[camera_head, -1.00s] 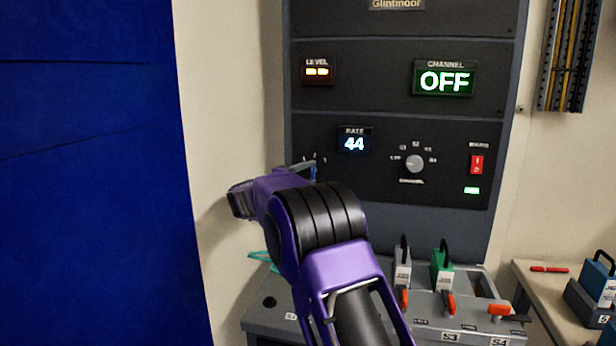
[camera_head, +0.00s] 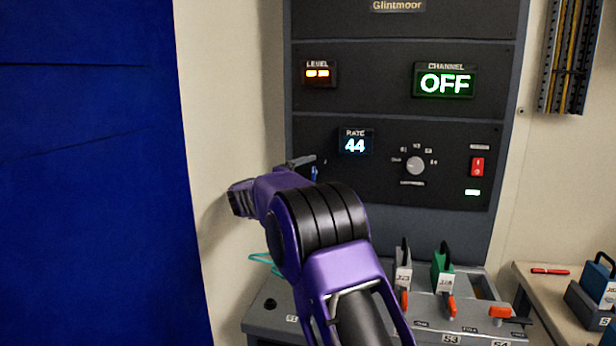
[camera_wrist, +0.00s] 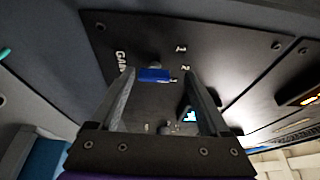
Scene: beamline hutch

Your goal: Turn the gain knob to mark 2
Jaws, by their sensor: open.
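The gain knob (camera_wrist: 155,75) shows in the wrist view as a blue bar on a dark panel, beside a "GAIN" label (camera_wrist: 122,68). Marks 1 and 2 are printed to its right; other marks near the fingers are too small to read. My gripper (camera_wrist: 160,82) is open, with one finger on each side of the blue bar. I cannot tell whether either finger touches it. In the head view my arm hides most of the knob; a small blue part (camera_head: 314,173) shows beside a grey finger. The knob's exact pointing is unclear.
Below stands a bench with grey and green handled blocks (camera_head: 442,270) and orange levers. A blue panel (camera_head: 90,170) stands at the left.

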